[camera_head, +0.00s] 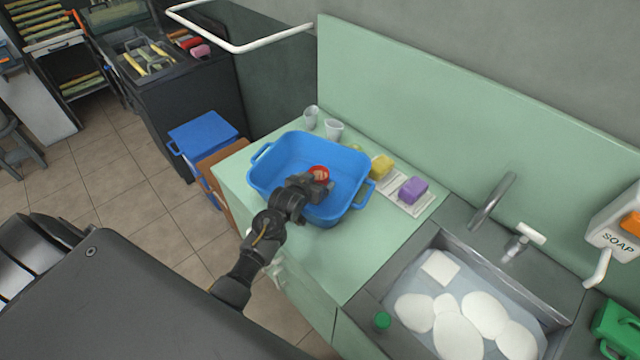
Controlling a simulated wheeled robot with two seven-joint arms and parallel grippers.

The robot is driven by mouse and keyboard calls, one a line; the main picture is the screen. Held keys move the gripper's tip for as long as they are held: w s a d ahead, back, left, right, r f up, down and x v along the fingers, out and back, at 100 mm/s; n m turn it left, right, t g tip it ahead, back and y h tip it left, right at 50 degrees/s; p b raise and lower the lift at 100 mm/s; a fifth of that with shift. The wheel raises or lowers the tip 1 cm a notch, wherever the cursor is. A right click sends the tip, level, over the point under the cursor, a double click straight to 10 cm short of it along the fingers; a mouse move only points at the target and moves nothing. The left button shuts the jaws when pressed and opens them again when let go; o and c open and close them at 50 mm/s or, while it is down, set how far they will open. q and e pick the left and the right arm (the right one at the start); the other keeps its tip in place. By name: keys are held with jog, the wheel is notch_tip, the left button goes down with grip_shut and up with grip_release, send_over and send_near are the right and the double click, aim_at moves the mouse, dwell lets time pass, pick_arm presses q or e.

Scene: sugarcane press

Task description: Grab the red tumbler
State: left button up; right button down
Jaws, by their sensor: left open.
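The red tumbler (319,171) is inside the blue basin (268,152) on the green counter, and only its reddish round top shows. My left gripper (318,183) is open and reaches over the near rim of the basin. Its fingers are right at the tumbler and hide its near side. I cannot tell whether the fingers touch it or stand around it. My right gripper is not in view.
Two pale cups (333,129) stand behind the basin. A yellow sponge (381,166) and a purple sponge (413,190) lie to its right. A sink (556,300) with white dishes is at the lower right. The counter before the basin is clear.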

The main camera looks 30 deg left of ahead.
aim_at(315, 172)
pick_arm(q)
jog(key=shift+w, duration=0.2)
jog(key=shift+f, duration=0.1)
jog(key=c, duration=1.1)
jog(key=shift+o, duration=0.2)
jog(key=shift+r+p, duration=0.45)
jog(key=shift+p, duration=0.05)
jog(key=s+d+r+p, duration=0.6)
jog(key=s+d+r, duration=0.3)
jog(key=r, duration=0.3)
jog(key=shift+s+d+r+p, duration=0.15)
jog(key=shift+s+d+p, duration=0.2)
jog(key=shift+s, duration=0.2)
